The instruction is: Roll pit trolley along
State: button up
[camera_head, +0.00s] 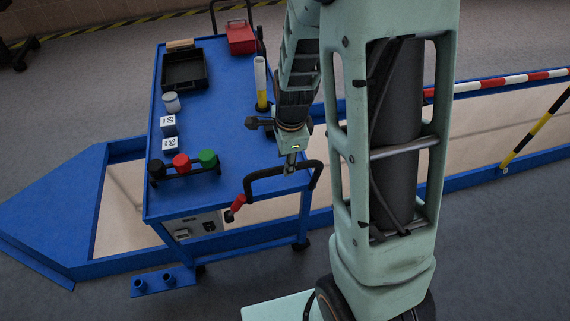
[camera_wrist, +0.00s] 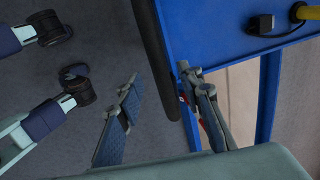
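The blue pit trolley (camera_head: 225,112) straddles a pit with blue edges. Its black push handle (camera_head: 318,178) is at the near right end, with a red-gripped lever (camera_head: 236,206) below. My gripper (camera_head: 290,164) is over the handle and partly hides it. In the wrist view my gripper (camera_wrist: 157,75) has its fingers spread, and the black handle bar (camera_wrist: 153,45) runs between them with gaps on both sides. The trolley's blue top (camera_wrist: 210,30) lies right of the bar. I cannot tell how deep the bar sits between the fingers.
On the trolley are a black tray (camera_head: 184,85), a red box (camera_head: 240,38), a white cup, numbered blocks, coloured knobs (camera_head: 182,164) and a white-yellow tube (camera_head: 261,82). A blue socket plate (camera_head: 163,282) lies on the floor.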

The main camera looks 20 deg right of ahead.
jog(key=shift+w+f, duration=0.2)
jog(key=shift+f, duration=0.7)
jog(key=shift+w+f, duration=0.15)
jog(key=shift+f, duration=0.7)
jog(key=shift+c, duration=0.3)
grip_shut()
